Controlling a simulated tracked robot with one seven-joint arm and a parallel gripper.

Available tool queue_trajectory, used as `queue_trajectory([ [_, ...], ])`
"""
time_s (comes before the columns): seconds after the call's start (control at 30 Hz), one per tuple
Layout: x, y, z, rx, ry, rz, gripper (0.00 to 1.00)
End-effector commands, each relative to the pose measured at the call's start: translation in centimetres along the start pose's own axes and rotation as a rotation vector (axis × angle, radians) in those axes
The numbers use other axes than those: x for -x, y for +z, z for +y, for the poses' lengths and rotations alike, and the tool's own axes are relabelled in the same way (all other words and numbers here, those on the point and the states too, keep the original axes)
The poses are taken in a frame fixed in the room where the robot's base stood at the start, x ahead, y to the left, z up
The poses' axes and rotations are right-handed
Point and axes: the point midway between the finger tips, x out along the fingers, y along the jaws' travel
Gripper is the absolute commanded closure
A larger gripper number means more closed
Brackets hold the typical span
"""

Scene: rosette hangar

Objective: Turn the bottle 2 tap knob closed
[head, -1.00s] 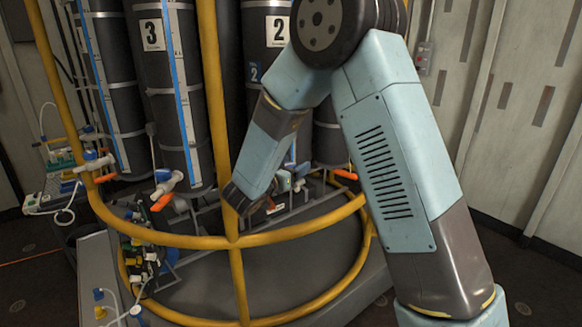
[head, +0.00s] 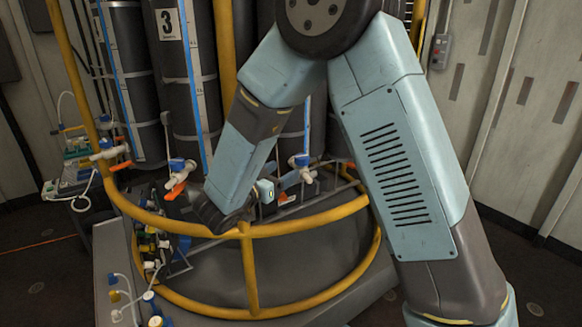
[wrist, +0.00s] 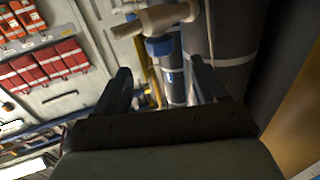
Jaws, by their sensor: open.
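My gripper (wrist: 160,78) is open in the wrist view, with its two dark fingers apart. Beyond the fingertips is a tap (wrist: 160,20) with a tan body and a blue collar; I cannot tell whether it belongs to bottle 2. No finger visibly touches it. In the head view, a white and blue tap (head: 302,162) shows just right of my forearm, at the foot of a dark bottle. That bottle is mostly hidden by my arm, and its number label does not show. How its knob is turned is not clear.
Bottle 3 (head: 181,85) stands to the left, with its own tap (head: 178,172) and orange knob. A yellow rail (head: 310,224) curves around the front of the bottles. Small fittings and hoses lie at the lower left. Red packs (wrist: 50,68) hang on a wall in the wrist view.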

Motion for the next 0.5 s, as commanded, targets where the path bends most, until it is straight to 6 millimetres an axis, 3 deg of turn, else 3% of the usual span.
queue_trajectory([
  [0.2,1.8,0.0,0.0,0.0,0.0,0.001,0.29],
  [0.5,2.0,0.0,0.0,0.0,0.001,0.0,0.29],
])
